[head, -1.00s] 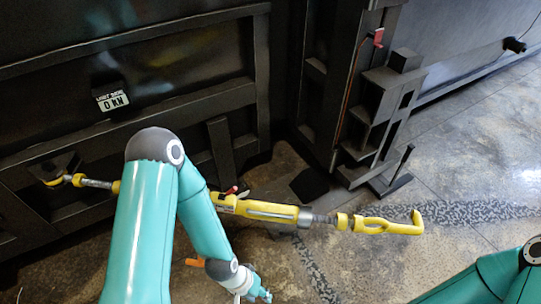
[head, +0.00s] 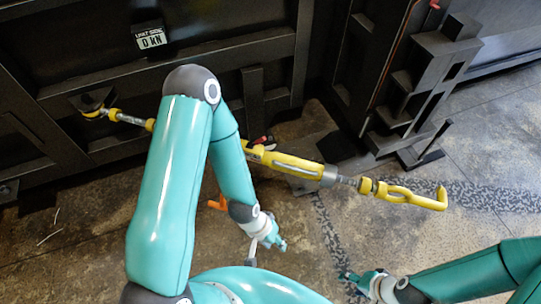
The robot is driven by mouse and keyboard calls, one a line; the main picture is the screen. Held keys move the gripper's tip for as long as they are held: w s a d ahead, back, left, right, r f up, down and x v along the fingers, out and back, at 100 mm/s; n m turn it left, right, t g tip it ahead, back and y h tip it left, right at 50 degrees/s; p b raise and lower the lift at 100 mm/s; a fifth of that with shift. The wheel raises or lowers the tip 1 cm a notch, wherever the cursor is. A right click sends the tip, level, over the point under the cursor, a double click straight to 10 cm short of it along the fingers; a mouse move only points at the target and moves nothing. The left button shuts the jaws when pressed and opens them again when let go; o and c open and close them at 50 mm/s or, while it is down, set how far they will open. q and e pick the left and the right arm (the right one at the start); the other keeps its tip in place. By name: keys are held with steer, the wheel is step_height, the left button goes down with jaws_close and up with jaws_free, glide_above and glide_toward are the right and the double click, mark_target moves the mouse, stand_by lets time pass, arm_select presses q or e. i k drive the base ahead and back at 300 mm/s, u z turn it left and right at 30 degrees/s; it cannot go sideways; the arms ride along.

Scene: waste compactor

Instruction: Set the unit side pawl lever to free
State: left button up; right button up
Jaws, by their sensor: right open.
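A yellow ratchet turnbuckle (head: 290,164) stretches from the dark unit wall at left to a yellow hook (head: 412,197) hanging free at right. A small red and black lever (head: 262,141) sits on top of its body; I cannot tell its setting. An orange handle (head: 217,203) shows below the body, partly behind my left arm. My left gripper (head: 277,244) is below the turnbuckle, apart from it; its fingers are too small to read. My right gripper (head: 358,284) is open and empty at the lower edge, well below the hook.
The turnbuckle's left end is at a wall bracket (head: 92,103). A black stepped frame with an upright post (head: 436,138) stands at right. The floor between the grippers and the hook is clear.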

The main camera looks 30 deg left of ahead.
mark_target(249, 144)
steer(key=z, duration=1.1)
steer(key=i, duration=0.15)
steer(key=u, duration=2.7)
steer(key=k, duration=1.15)
steer(key=z, duration=1.3)
steer(key=i, duration=1.05)
steer(key=u, duration=0.3)
